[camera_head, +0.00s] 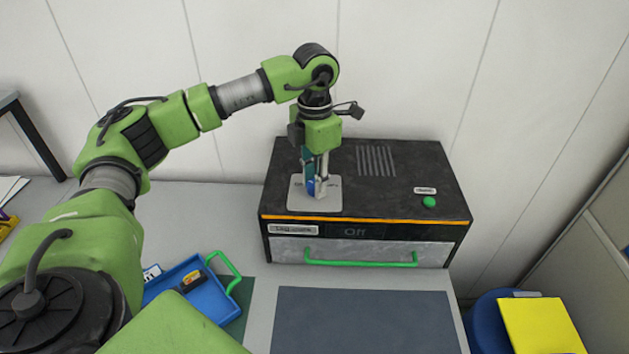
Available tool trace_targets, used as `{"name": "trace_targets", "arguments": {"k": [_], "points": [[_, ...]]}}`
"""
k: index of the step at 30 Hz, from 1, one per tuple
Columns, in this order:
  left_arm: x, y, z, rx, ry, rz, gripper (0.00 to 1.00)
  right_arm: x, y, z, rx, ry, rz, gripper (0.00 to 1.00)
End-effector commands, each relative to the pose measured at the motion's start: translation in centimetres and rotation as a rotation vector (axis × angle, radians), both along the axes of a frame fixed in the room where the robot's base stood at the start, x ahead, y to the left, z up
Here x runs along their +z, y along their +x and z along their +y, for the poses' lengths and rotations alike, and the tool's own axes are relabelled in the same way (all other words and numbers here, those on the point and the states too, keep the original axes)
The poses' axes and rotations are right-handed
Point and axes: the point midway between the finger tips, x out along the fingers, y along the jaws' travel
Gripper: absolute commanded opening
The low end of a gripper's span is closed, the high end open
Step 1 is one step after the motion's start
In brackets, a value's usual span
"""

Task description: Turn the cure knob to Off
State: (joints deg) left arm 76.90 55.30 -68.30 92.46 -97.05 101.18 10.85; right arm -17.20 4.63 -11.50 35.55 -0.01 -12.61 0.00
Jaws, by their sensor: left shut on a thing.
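The cure knob (311,187) shows as a small blue piece on a light grey plate (325,205) on top of a black box (400,178). My left gripper (315,188) points straight down over the plate and is shut on the knob, which its fingers mostly hide. The plate's markings are largely covered, so the knob's setting there cannot be read. A dark display (356,232) on the box's front reads "Off". My right gripper is not in view.
The box has a green button (429,202) and a drawer with a green handle (361,262). A blue tray (195,310) holding a small dark item stands at the left. A dark mat (365,322) lies bare in front. A yellow pad (543,326) is at the lower right.

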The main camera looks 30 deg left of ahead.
Motion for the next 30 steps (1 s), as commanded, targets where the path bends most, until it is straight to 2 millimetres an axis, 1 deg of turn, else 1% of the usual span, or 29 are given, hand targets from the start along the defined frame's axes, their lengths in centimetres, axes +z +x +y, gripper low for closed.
{"name": "trace_targets", "arguments": {"k": [1, 11, 12, 13, 14, 22, 25, 28, 30], "points": [[0.2, 0.2, 0.1, 0.007, 0.0, -0.008, 0.04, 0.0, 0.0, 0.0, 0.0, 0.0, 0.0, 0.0], [0.3, 0.2, 0.1, 0.009, -0.001, -0.009, 0.04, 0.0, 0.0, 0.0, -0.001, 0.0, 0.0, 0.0], [0.3, 0.2, 0.1, 0.009, -0.001, -0.009, 0.33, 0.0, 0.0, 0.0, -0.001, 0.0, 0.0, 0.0], [0.3, 0.2, 0.1, 0.009, -0.001, -0.009, 0.41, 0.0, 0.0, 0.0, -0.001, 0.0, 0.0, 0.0], [0.3, 0.2, 0.1, 0.008, -0.001, -0.009, 0.42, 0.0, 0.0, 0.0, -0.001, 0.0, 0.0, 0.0], [0.1, 0.1, 0.0, 0.006, 0.0, -0.003, 0.42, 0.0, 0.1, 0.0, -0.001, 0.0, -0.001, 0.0], [0.4, 0.1, 0.0, 0.005, -0.001, -0.004, 0.42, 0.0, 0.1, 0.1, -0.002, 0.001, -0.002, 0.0], [1.5, 0.2, 0.0, 0.005, -0.002, -0.006, 0.42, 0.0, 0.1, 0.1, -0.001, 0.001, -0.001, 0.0], [2.7, 0.2, 0.0, 0.005, -0.002, -0.007, 0.42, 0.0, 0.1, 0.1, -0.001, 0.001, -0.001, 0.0]]}}
